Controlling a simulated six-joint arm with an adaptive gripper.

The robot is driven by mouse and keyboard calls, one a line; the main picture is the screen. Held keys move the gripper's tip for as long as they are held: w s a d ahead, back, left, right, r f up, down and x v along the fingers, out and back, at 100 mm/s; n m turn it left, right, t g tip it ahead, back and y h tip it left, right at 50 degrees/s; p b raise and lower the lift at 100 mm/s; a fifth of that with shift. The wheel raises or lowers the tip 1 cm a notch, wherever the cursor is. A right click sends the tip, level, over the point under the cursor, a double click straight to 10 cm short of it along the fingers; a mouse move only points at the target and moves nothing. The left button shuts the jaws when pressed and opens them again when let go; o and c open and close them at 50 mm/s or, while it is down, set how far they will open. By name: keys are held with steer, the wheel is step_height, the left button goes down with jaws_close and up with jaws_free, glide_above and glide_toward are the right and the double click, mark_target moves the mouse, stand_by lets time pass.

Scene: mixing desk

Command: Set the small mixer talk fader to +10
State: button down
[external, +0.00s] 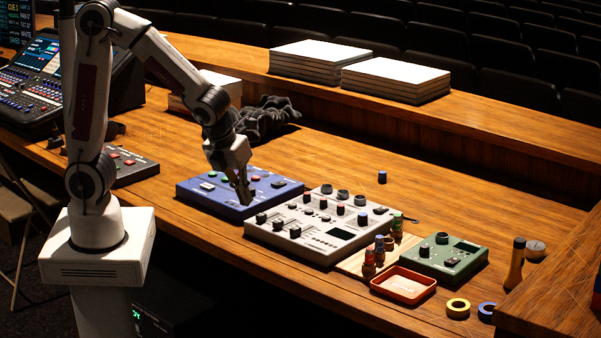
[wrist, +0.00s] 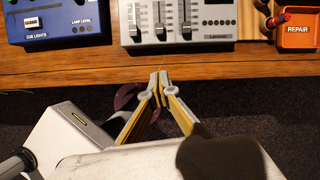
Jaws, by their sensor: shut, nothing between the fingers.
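The small mixer (external: 320,225) is the light grey box in the middle of the desk, with several knobs and a small screen. In the wrist view the near part of the mixer (wrist: 212,20) shows upright fader slots with dark caps, among them a left fader (wrist: 135,31) and a middle fader (wrist: 160,31). Their labels are too small to read, so I cannot tell which is talk. My gripper (external: 244,197) is shut and empty, pointing down. In the wrist view its fingertips (wrist: 159,76) appear below the mixer's near edge, apart from the faders.
A blue cue lights box (external: 232,192) sits left of the mixer. Right of it are a wooden rack of small coloured parts (external: 370,262), an orange repair tray (external: 404,285) and a green box (external: 440,256). The desk's front edge (wrist: 60,70) runs close in front.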

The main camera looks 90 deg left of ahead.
mark_target(278, 224)
steer(key=shift+w+m, duration=0.15)
steer(key=shift+m, duration=0.75)
steer(key=shift+f, duration=0.15)
steer(key=shift+x, duration=4.9)
steer(key=shift+w+a, duration=1.45)
steer(key=shift+w, duration=0.1)
steer(key=shift+w+a, duration=2.35)
